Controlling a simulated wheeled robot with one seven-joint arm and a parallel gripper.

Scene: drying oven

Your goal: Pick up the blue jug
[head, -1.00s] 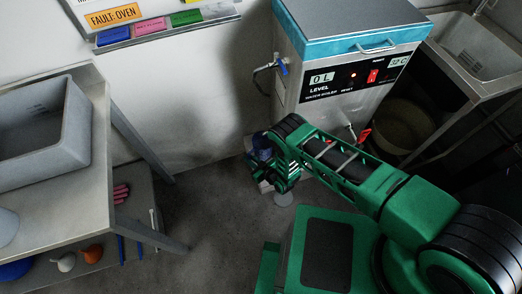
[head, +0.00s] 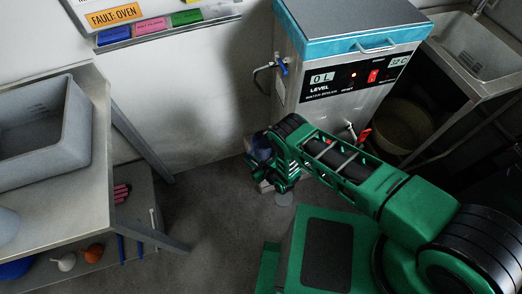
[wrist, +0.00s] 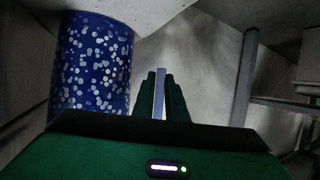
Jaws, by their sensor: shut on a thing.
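The blue jug (wrist: 92,65), dark blue with pale speckles, fills the upper left of the wrist view, just left of my fingers. In the head view the jug (head: 261,148) shows small beside my wrist, partly hidden by it, near the wall and the boiler. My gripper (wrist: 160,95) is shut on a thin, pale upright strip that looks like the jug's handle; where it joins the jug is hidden. In the head view my gripper (head: 281,186) is low, close to the floor, and its fingertips are hard to make out.
A water boiler (head: 345,75) with a red-handled tap stands behind my arm. On the left is a table (head: 95,160) with a grey basin (head: 45,130) and a lower shelf. A sink (head: 470,50) is at upper right. Floor between table and arm is clear.

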